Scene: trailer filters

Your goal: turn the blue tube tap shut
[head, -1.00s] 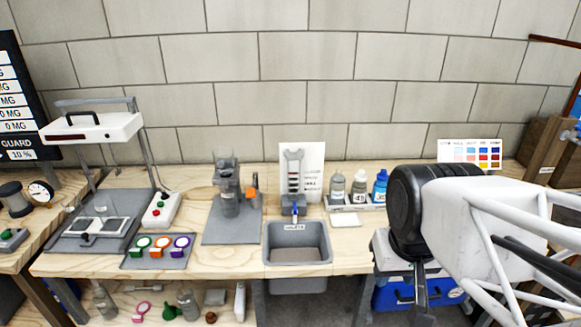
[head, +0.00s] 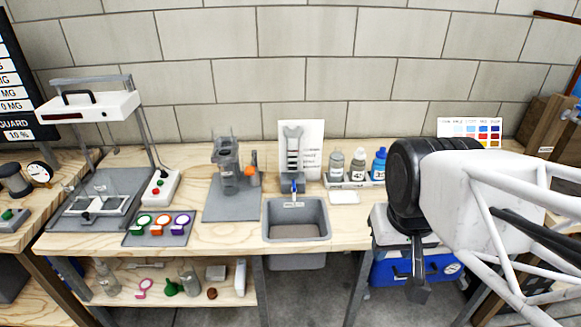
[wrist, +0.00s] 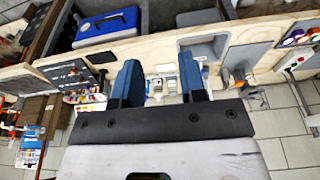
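The blue tube tap (head: 294,187) is a small blue piece at the foot of the clear graduated tube (head: 293,150). The tube stands upright before a white card, just behind the grey bin (head: 325,222). The handle's exact angle is too small to tell. My gripper (head: 418,290) is right of the tap, out past the bench's front edge and pointing down, well apart from it. In the wrist view my gripper (wrist: 160,78) shows two blue fingers spread apart with nothing between them. I cannot make out the tap in that view.
Several bottles (head: 358,162) stand in a tray just right of the tube. A grey stand (head: 228,170) with an orange part is left of it. A blue case (head: 400,267) sits low at the right, near my gripper.

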